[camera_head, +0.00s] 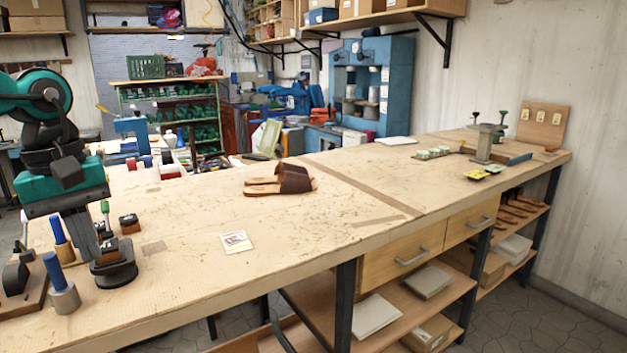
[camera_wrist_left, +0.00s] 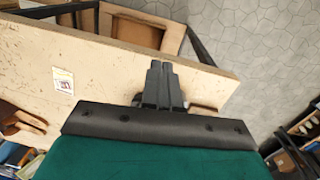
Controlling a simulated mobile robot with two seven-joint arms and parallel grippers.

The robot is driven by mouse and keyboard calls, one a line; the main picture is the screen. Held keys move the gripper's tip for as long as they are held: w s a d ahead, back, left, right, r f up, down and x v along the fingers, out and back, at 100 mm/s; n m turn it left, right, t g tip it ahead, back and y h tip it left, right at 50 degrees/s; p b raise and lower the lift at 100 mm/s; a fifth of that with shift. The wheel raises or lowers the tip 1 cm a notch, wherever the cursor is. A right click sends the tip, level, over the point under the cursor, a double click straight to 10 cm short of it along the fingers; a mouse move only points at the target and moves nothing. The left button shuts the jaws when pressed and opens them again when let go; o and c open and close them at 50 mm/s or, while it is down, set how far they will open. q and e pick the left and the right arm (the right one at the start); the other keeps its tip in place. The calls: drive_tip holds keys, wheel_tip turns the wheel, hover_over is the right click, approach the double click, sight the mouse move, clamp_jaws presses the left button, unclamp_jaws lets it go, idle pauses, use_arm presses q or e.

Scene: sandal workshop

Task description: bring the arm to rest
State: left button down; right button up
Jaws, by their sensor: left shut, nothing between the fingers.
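My left arm comes in from the left in the head view, with the left gripper (camera_head: 88,240) pointing down over the left end of the workbench (camera_head: 330,210). In the left wrist view the two dark fingers of the left gripper (camera_wrist_left: 160,72) are together with nothing between them. In the head view the fingers show in front of or beside a black tool base (camera_head: 115,270); I cannot tell whether they touch it. A pair of brown sandals (camera_head: 280,180) lies on the bench, apart from the gripper. My right gripper is not in view.
Blue-handled tools (camera_head: 61,285) and a dark red-topped block (camera_head: 129,224) stand near the left gripper. A printed card (camera_head: 236,242) lies on the bench. Green-and-white items (camera_head: 433,153) and a clamp-like stand (camera_head: 484,145) are at the right. The bench middle is mostly clear.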

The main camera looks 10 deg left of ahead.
use_arm(q)
wheel_tip(320, 180, down, 23)
drive_tip(key=d+n+t+h, duration=0.1)
drive_tip(key=n+t+h, duration=0.95)
drive_tip(key=n, duration=2.15)
drive_tip(key=s+d+f+n+y, duration=0.4)
drive_tip(key=d+f+n, duration=0.4)
drive_tip(key=n, duration=0.6)
drive_tip(key=s+d+f+n+y, duration=0.5)
drive_tip(key=d+f+n, duration=0.3)
drive_tip(key=n, duration=0.6)
drive_tip(key=shift+s+d+f+n, duration=0.25)
drive_tip(key=shift+s+f+n, duration=0.2)
drive_tip(key=shift+s, duration=0.35)
drive_tip(key=shift+a, duration=0.15)
